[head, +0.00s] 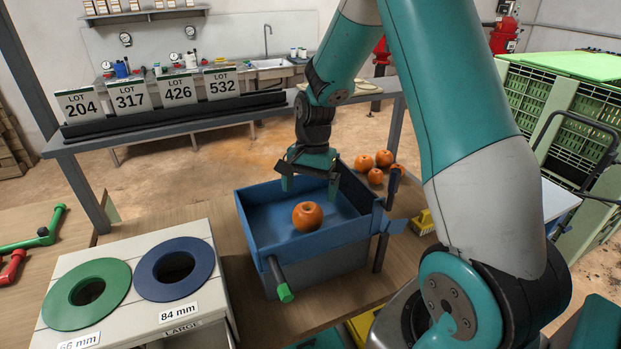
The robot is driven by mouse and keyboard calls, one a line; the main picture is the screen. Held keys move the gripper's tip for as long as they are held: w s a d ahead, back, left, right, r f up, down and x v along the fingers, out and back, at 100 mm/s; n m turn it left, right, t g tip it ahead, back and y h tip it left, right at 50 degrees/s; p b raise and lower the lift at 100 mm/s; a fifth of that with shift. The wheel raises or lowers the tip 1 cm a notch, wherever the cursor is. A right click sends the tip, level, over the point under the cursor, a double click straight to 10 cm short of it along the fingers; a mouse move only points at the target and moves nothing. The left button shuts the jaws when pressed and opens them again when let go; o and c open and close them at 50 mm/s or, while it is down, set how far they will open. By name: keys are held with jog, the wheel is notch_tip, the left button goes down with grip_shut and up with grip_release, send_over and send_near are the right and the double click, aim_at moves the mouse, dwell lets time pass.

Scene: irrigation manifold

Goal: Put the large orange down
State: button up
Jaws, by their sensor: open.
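A large orange (307,216) sits on the floor of an open blue box (262,195) on the wooden table. My gripper (308,184) is above the back part of the box, pointing down. Its jaws are open and empty, apart from the orange, which lies nearer the front of the box. To the left, a sizing board (200,231) has a green ring (110,283) marked 66 mm and a blue ring (203,262) marked 84 mm, with a "LARGE" label below.
Several other oranges (376,176) lie on the table behind the box, to its right. A yellow brush (423,222) is right of the box. Lot signs (178,91) stand on a rear shelf. Green and red valve handles (45,236) lie at the left. My arm fills the right.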

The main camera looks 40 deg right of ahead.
aim_at(308, 205)
jog(key=shift+n, duration=0.3)
jog(key=r, duration=0.4)
jog(key=shift+w+a+r+b, duration=0.1)
jog(key=shift+a+r+b, duration=0.1)
jog(key=shift+r+b, duration=0.15)
jog(key=s+a+r+n+y, duration=0.1)
jog(key=s+a+r+n, duration=0.25)
jog(key=a, duration=0.25)
jog(key=s+a+r+n, duration=0.3)
jog(key=a+n, duration=0.2)
jog(key=a, duration=0.2)
jog(key=s+a+r+n+y, duration=0.1)
jog(key=s+a+n, duration=0.3)
jog(key=s, duration=0.3)
jog(key=s+a+r+n, duration=0.2)
jog(key=s+a+n, duration=0.3)
jog(key=s, duration=0.3)
jog(key=shift+a+n+t+y, duration=0.25)
jog(key=shift+n+t+y, duration=0.15)
jog(key=shift+n, duration=0.25)
